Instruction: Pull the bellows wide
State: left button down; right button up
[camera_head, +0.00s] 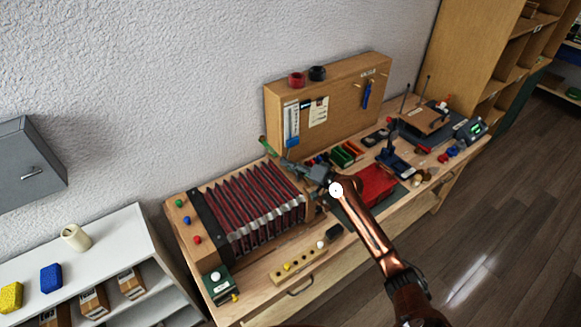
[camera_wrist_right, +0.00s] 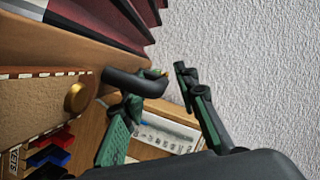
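The bellows (camera_head: 250,210) lie on the left part of the workbench, with dark red pleats spread between a dark strip at the left and a wooden end at the right. Their pleats also show at the top of the right wrist view (camera_wrist_right: 105,20). A dark curved handle (camera_wrist_right: 135,82) sticks out from a wooden board there. My right gripper (camera_head: 275,154) is over the back right corner of the bellows. In the wrist view its green fingers (camera_wrist_right: 160,90) are apart, with the handle's end near the gap; I cannot tell whether they touch it. My left gripper is out of view.
A wooden tool panel (camera_head: 345,105) stands behind the bench. A red cloth-like piece (camera_head: 375,186) and small parts lie right of the bellows. A peg strip (camera_head: 298,267) and dark green box (camera_head: 217,284) lie in front. A white shelf (camera_head: 130,240) stands left.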

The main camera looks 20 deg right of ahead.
jog(key=v, duration=1.2)
